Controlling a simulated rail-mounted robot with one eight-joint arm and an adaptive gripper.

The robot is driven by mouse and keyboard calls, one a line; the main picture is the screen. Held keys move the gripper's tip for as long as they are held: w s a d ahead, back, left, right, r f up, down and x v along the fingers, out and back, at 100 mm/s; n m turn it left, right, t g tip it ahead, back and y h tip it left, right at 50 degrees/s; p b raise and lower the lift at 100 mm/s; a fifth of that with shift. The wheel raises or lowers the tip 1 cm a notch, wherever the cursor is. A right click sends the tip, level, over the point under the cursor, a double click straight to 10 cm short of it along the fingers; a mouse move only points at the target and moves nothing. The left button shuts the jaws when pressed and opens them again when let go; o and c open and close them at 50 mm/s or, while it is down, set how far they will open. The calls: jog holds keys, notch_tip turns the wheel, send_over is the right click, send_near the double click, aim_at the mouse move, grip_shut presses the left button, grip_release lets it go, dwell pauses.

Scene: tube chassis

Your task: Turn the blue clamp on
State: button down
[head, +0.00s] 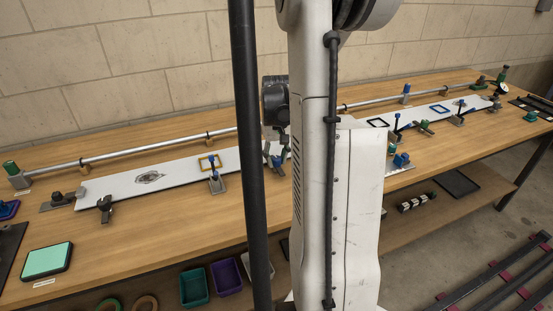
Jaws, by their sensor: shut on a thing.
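The end of my arm shows as a dark rounded part left of my white column in the head view. My gripper (282,133) is just below it, mostly hidden behind the column. It is shut at a blue clamp (276,160) on the bench beside the white plate. The clamp has blue and dark parts, and its right side and the exact grip are hidden. Another blue-handled clamp (214,175) stands upright to the left, at the plate's front edge, apart from my gripper.
A long metal tube (150,149) runs along the back of the wooden bench above the white plate (125,188). More blue- and green-handled clamps (401,160) stand to the right. A green pad (47,260) lies front left. Bins (226,277) sit below. My column blocks the middle.

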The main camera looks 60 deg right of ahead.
aim_at(276, 158)
jog(key=c, duration=1.4)
grip_release()
jog(key=shift+c, duration=0.2)
notch_tip(276, 158, up, 12)
